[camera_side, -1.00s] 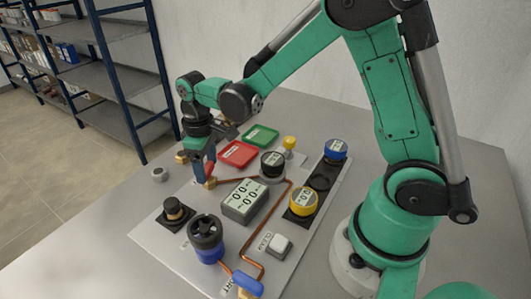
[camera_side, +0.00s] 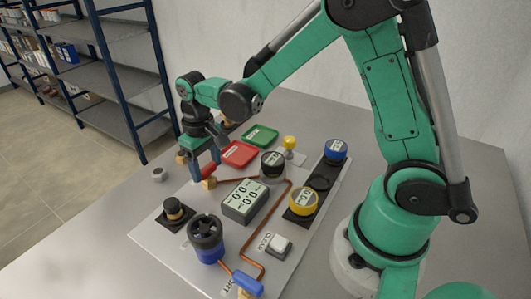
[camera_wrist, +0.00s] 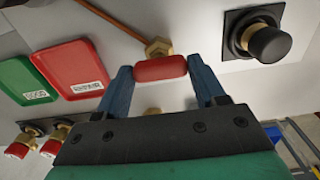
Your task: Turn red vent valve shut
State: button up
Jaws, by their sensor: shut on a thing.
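The red vent valve handle (camera_wrist: 160,68) is a rounded red bar next to a brass fitting (camera_wrist: 158,47) in the wrist view. In the side view the red handle (camera_side: 208,169) shows only partly, behind a finger. My gripper (camera_wrist: 162,77) has its two blue fingers at the two ends of the bar and is shut on it. In the side view my gripper (camera_side: 202,174) reaches down to the far left part of the panel. The wrist view shows the bar lying crosswise between the fingers.
A black knob (camera_wrist: 267,42) stands close by. Red (camera_side: 239,153) and green (camera_side: 261,135) plates lie behind the valve. A grey display (camera_side: 244,201), a black-topped gauge (camera_side: 272,164), a yellow gauge (camera_side: 303,201) and a blue handle (camera_side: 247,284) share the panel.

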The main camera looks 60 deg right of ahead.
jog(key=o, duration=1.3)
jog(key=shift+r, duration=2.85)
jog(key=s+r+t, duration=0.2)
jog(key=s+r, duration=0.1)
jog(key=t, duration=0.5)
send_near(207, 167)
jog(key=s+r, duration=0.2)
jog(key=s, duration=0.1)
jog(key=shift+d+r, duration=0.2)
jog(key=shift+d, duration=0.1)
